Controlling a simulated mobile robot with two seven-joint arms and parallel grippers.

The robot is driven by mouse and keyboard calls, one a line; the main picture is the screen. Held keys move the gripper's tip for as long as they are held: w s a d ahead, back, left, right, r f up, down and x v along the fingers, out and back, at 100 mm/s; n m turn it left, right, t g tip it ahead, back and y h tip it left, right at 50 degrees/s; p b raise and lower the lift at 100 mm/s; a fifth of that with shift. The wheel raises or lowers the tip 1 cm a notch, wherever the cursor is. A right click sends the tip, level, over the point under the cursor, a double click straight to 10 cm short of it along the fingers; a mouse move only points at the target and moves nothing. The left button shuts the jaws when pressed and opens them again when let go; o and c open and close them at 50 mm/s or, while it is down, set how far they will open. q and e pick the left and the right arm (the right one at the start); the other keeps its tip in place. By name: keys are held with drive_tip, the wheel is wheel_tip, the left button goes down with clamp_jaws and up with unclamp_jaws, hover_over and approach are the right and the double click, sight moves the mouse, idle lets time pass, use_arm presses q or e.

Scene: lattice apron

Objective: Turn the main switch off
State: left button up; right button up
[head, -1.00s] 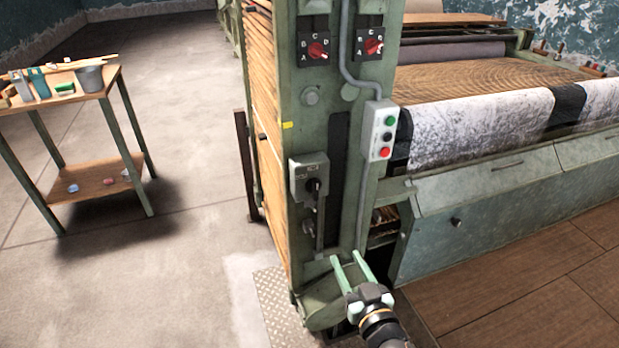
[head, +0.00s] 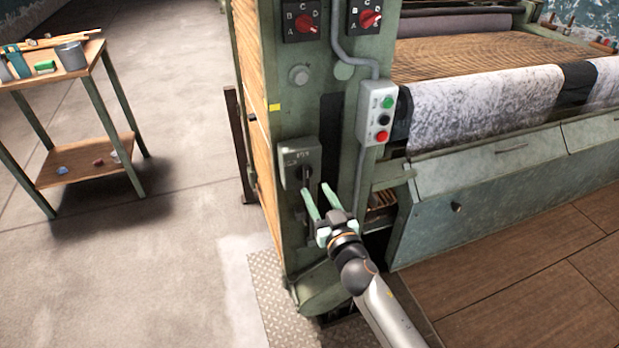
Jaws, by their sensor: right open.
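The main switch appears to be the grey box (head: 297,162) on the front of the green machine post, with a dark rotary knob (head: 305,177) on its face. The knob's exact setting is too small to read. My right gripper (head: 316,188) is open. Its two pale green fingers point up at the box, with the left fingertip close to the knob and partly over the area below it. I cannot tell whether it touches. The gripper is empty. My left gripper is not in view.
A push-button box (head: 377,113) with green, black and red buttons sits above right of the gripper. Two red selector dials (head: 305,22) (head: 369,18) are higher up. A wooden side table (head: 85,165) stands at left. Grey floor between is clear.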

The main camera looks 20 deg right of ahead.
sight(308, 175)
drive_tip(key=w, duration=0.5)
drive_tip(key=shift+w+a, duration=0.1)
drive_tip(key=shift+w, duration=0.3)
clamp_jaws()
